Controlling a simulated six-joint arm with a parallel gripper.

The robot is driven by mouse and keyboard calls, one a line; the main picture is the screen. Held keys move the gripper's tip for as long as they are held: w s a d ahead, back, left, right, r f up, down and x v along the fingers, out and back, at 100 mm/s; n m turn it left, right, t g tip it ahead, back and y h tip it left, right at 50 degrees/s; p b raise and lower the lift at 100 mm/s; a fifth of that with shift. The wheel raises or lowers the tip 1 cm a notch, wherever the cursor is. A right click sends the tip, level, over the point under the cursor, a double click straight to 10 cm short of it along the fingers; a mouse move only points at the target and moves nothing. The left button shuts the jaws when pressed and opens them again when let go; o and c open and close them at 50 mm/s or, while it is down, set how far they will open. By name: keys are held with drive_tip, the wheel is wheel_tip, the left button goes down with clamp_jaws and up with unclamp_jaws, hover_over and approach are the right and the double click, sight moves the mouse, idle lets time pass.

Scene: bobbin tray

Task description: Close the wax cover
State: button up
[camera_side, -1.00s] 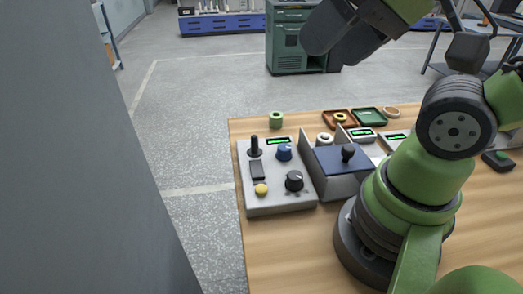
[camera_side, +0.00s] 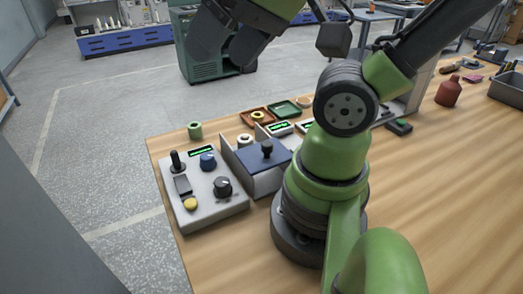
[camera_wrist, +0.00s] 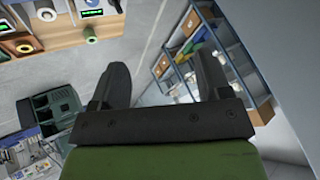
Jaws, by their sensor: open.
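What looks like the wax cover (camera_side: 270,157) is a dark blue plate with a black knob (camera_side: 267,147), on a grey box (camera_side: 266,185) in the side view. It appears to lie roughly flat over the box; I cannot tell whether it is fully shut. My gripper (camera_side: 222,56) is high at the top, well away from the box and above the floor beyond the table. In the wrist view my gripper (camera_wrist: 160,62) has its two dark fingers wide apart with nothing between them. The cover is not clearly in the wrist view.
A grey control panel (camera_side: 228,205) with knobs stands left of the box. A green spool (camera_side: 195,130), an orange tray (camera_side: 257,118) and a green tray (camera_side: 285,109) lie behind. A red bottle (camera_side: 448,92) stands far right. The table's front middle is bare.

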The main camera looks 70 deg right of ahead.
drive_tip(key=shift+c, duration=1.4)
drive_tip(key=n+g+h, duration=0.2)
drive_tip(key=n+g, duration=0.2)
drive_tip(key=g, duration=0.8)
approach(267, 143)
drive_tip(key=x, duration=0.9)
drive_tip(key=shift+f, duration=0.1)
